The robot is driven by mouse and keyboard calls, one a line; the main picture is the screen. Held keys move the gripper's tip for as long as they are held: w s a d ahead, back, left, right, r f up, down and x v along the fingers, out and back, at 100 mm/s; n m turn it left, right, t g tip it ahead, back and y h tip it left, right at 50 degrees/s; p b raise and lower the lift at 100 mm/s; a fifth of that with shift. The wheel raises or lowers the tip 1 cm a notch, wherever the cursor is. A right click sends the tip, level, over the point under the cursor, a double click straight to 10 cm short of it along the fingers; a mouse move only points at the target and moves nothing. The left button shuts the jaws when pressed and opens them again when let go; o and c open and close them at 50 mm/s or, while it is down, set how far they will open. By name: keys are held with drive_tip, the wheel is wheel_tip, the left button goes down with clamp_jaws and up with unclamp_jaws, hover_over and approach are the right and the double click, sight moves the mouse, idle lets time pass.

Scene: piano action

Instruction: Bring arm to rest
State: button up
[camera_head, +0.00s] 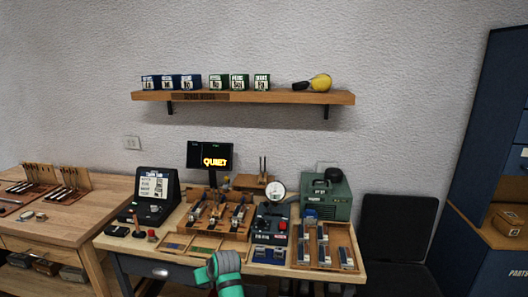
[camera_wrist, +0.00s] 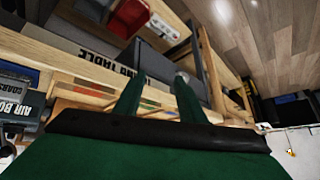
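My arm (camera_head: 227,276) shows as a green and grey piece at the bottom centre of the head view, in front of the workbench's front edge. In the wrist view my gripper (camera_wrist: 157,90) has two green fingers standing apart, with nothing seen between them. A grey drawer-like face and wooden rails of furniture lie behind the fingers. The workbench (camera_head: 130,243) carries a wooden rack (camera_head: 213,222) with several small mechanisms. The head view does not show the fingers clearly.
A dark display reading QUIET (camera_head: 210,156), a green machine (camera_head: 327,196) and a dark control box (camera_head: 271,224) stand on the bench. A wall shelf (camera_head: 245,97) holds small boxes. A second table (camera_head: 75,225) is left, a black chair (camera_head: 392,232) and blue cabinet (camera_head: 478,190) right.

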drive_tip(key=s+d+f+m+t, duration=0.2)
drive_tip(key=s+d+f, duration=0.1)
drive_tip(key=s+f, duration=0.65)
drive_tip(key=s+d+f+m+t, duration=0.2)
drive_tip(key=s+f, duration=0.7)
drive_tip(key=s, duration=0.2)
drive_tip(key=s+d+m+t+h, duration=0.1)
drive_tip(key=s+d, duration=0.2)
drive_tip(key=s, duration=0.5)
drive_tip(key=s+d+m+t+h, duration=0.1)
drive_tip(key=s+d, duration=0.3)
drive_tip(key=s, duration=0.3)
drive_tip(key=s+d+r+t+h, duration=0.1)
drive_tip(key=s+d+r, duration=0.3)
drive_tip(key=s+r, duration=0.5)
drive_tip(key=s+d+r+t+h, duration=0.1)
drive_tip(key=s+d+r, duration=0.3)
drive_tip(key=s+r, duration=0.5)
drive_tip(key=s+t, duration=0.1)
drive_tip(key=s, duration=0.4)
drive_tip(key=shift+s+d+h, duration=0.3)
drive_tip(key=shift+s+h, duration=0.1)
drive_tip(key=shift+r, duration=0.1)
drive_tip(key=shift+s, duration=0.1)
drive_tip(key=shift+w, duration=0.2)
